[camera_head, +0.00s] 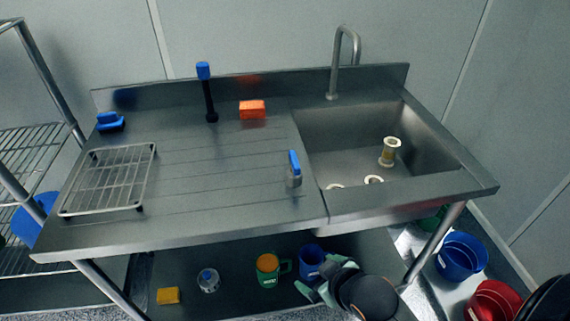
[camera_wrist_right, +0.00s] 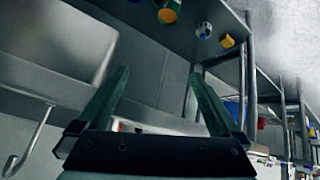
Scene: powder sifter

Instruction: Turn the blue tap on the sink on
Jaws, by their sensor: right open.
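The tap's blue handle (camera_head: 295,162) stands upright on a short grey body at the front of the steel counter, just left of the sink basin (camera_head: 434,150). A curved steel spout (camera_head: 334,65) rises behind the basin. My right gripper (camera_head: 318,279) is open and empty, low in the head view below the counter's front edge and apart from the tap. Its spread green fingers (camera_wrist_right: 159,80) show in the right wrist view with nothing between them. I cannot make out the blue handle in that view. My left gripper is not in view.
A wire rack (camera_head: 110,180), blue brush (camera_head: 110,122), black-and-blue stick (camera_head: 207,90) and orange sponge (camera_head: 252,109) are on the counter. Spools (camera_head: 389,152) lie in the basin. Mugs (camera_head: 268,268) stand on the lower shelf. Buckets (camera_head: 461,256) stand at right. The counter around the tap is clear.

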